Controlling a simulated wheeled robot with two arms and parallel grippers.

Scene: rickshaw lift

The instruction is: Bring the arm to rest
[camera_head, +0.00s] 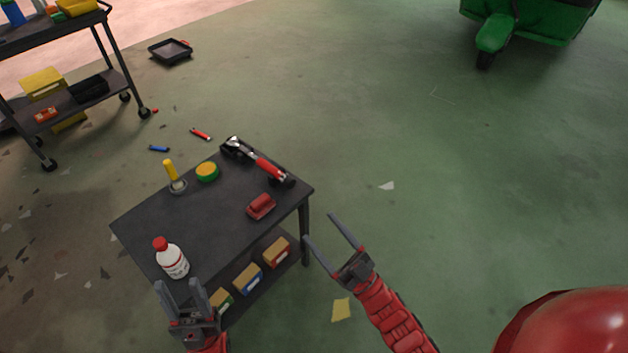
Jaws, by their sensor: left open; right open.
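My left gripper (182,299) is open and empty at the near left corner of the dark table (205,225), in front of the white bottle with a red cap (173,260). I cannot tell whether it touches the table. My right gripper (331,232) is open and empty to the right of the table, its fingers pointing up and left over the green floor. My red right arm runs down from it to the lower edge.
Small boxes (247,279) sit below. A cart (70,95), tray (171,52) and green rickshaw (530,25) stand farther off.

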